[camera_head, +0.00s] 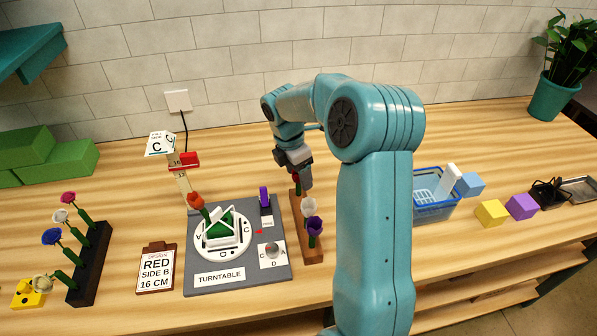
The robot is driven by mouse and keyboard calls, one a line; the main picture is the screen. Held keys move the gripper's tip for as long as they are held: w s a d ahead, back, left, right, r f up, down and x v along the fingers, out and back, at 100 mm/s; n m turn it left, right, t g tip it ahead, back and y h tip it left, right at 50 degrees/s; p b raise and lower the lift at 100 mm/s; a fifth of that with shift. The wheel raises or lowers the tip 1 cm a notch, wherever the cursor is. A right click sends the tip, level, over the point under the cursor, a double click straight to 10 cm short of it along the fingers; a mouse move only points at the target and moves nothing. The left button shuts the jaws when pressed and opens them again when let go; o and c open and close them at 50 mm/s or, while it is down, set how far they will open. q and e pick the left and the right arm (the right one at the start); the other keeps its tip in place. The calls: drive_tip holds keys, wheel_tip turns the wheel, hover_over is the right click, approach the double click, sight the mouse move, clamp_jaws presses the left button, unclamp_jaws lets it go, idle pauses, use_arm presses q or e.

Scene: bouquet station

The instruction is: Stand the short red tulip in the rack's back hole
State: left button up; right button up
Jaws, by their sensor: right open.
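My right gripper (294,163) is open, pointing down over the back end of the brown wooden rack (314,253). A small red bloom (296,178), seemingly the short red tulip, shows just at the jaws, above the rack's back end. The gripper hides much of it, and I cannot tell how its stem sits in the back hole. A white flower (308,206) and a purple flower (314,225) stand in the same rack, nearer the front. An orange-red tulip (195,201) stands at the turntable (236,280). My left gripper is out of view.
A dark rack (91,264) with several flowers stands at the left. A card (156,270) reads RED, SIDE B, 16 CM. A height gauge with a red slider (186,160) stands behind the turntable. A blue basket (432,212) and yellow block (490,213) lie right of my arm.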

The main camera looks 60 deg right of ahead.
drive_tip(key=shift+w+a+r+p, duration=0.1)
drive_tip(key=shift+w+r+p, duration=0.05)
drive_tip(key=shift+r+p, duration=0.85)
drive_tip(key=shift+w+a+r+p, duration=0.1)
drive_tip(key=shift+a+r+p, duration=0.05)
drive_tip(key=shift+r+p, duration=0.75)
drive_tip(key=shift+w+a+r+p, duration=0.15)
drive_tip(key=shift+r+p, duration=0.6)
drive_tip(key=shift+r, duration=0.45)
drive_tip(key=o, duration=0.6)
drive_tip(key=shift+c, duration=0.2)
